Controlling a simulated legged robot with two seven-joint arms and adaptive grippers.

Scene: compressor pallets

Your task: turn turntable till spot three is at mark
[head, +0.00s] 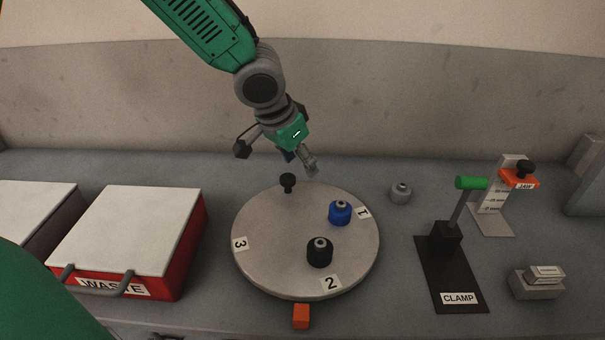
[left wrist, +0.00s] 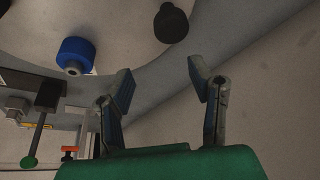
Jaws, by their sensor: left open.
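The round grey turntable (head: 280,240) carries labels 1 (head: 363,213), 2 (head: 331,283) and 3 (head: 240,244). An orange mark (head: 301,316) sits at its front edge; label 2 is closest to it, label 3 is on the left side. A black knob (head: 288,182) stands at the turntable's back rim. A blue piece (head: 339,212) is by label 1 and a black piece (head: 320,252) by label 2. My left gripper (head: 311,168) is above the back rim, right of the knob. Its fingers (left wrist: 160,84) are apart and empty in the left wrist view. My right gripper is not in view.
A red waste bin (head: 185,245) with a white lid stands left. Further right are the clamp (head: 440,270) with green handle, an orange-topped stand (head: 497,207) and a grey block (head: 537,284). A wall rises behind.

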